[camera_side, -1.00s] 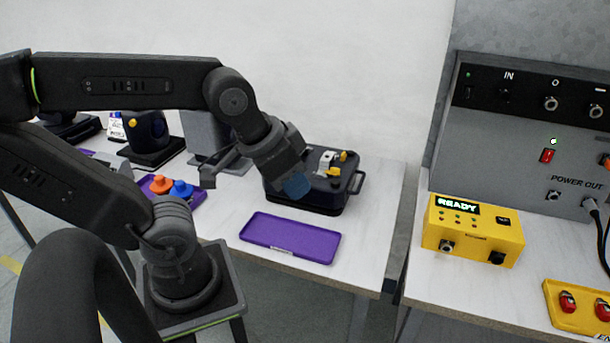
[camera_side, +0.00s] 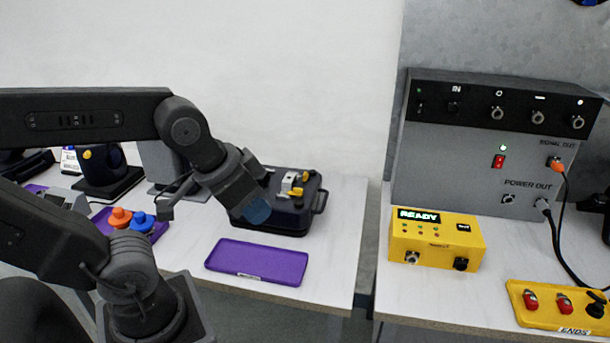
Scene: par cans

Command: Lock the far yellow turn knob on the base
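The base (camera_side: 308,212) is a dark box with a side handle, standing near the back of the white table. On its top are a pale bracket (camera_side: 289,181) and two yellow knobs. The far yellow knob (camera_side: 304,177) sits behind the near yellow knob (camera_side: 296,191). The far knob's turn position is too small to read. My gripper (camera_side: 256,208) is at the left front of the base, with a blue part at its tip overlapping the base in the picture. I cannot tell whether it touches the base or whether its fingers are open. It hides the base's left side.
A purple tray (camera_side: 258,262) lies empty in front of the base. An orange knob (camera_side: 120,217) and a blue knob (camera_side: 142,221) sit on another purple tray to the left. A yellow READY box (camera_side: 437,240) and a grey power unit (camera_side: 470,165) stand on the right table.

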